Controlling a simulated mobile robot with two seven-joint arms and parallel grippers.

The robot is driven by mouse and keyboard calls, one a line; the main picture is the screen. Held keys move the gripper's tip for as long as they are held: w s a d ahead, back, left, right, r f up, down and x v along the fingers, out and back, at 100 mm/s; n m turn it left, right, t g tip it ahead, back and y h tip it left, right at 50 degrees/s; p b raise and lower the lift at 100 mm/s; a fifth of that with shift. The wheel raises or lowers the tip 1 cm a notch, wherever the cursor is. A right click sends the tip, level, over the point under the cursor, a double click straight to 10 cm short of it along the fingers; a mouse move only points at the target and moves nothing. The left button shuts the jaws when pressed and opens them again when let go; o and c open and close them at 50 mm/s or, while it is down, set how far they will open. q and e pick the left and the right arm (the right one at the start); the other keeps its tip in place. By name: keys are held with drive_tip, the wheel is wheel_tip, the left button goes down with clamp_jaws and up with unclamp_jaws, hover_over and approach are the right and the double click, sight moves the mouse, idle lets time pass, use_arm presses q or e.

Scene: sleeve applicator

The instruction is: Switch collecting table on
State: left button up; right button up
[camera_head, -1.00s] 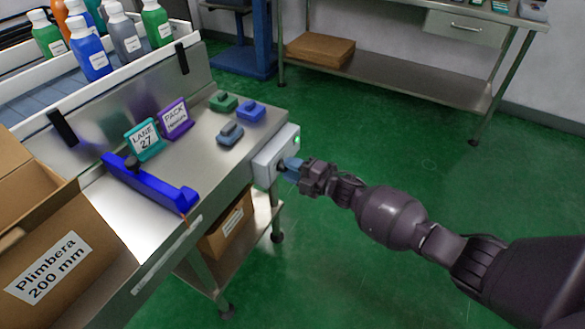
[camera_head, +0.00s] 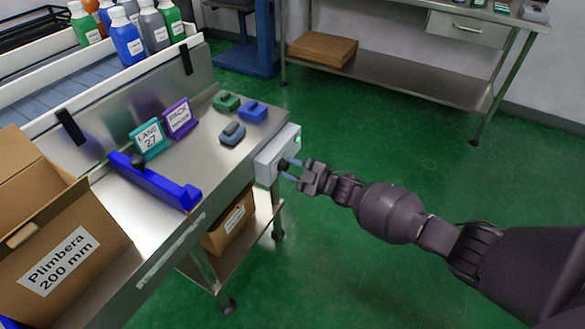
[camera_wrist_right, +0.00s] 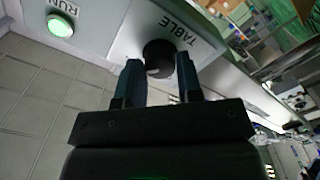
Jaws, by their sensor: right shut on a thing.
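The grey control box (camera_head: 277,154) sits on the end of the steel collecting table (camera_head: 128,213). Its black rotary knob, marked TABLE, (camera_wrist_right: 159,58) is on the box's face, beside a lit green RUN lamp (camera_wrist_right: 60,26). The lamp also shows green in the head view (camera_head: 298,140). My right gripper (camera_head: 290,170) is at the box face, shut on the knob, with one blue-grey finger on each side of it in the wrist view (camera_wrist_right: 160,80). My left gripper is not in view.
Several bottles (camera_head: 127,40) stand on the conveyor behind the table. Signs (camera_head: 149,138), a blue bar (camera_head: 155,183) and small coloured blocks (camera_head: 253,111) are on the tabletop. A cardboard box (camera_head: 60,262) is at left. Green floor (camera_head: 380,140) is open to the right.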

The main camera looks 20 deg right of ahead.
idle(0.4)
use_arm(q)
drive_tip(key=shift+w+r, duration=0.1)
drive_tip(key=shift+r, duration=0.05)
use_arm(e)
drive_tip(key=o, duration=0.9)
drive_tip(key=shift+o, duration=0.2)
drive_tip(key=shift+s+d, duration=0.15)
drive_tip(key=shift+s, duration=0.05)
use_arm(q)
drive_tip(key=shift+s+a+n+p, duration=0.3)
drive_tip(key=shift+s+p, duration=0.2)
drive_tip(key=shift+p, duration=0.55)
use_arm(e)
drive_tip(key=v, duration=1)
drive_tip(key=shift+s+d, duration=0.1)
drive_tip(key=shift+s+f, duration=0.1)
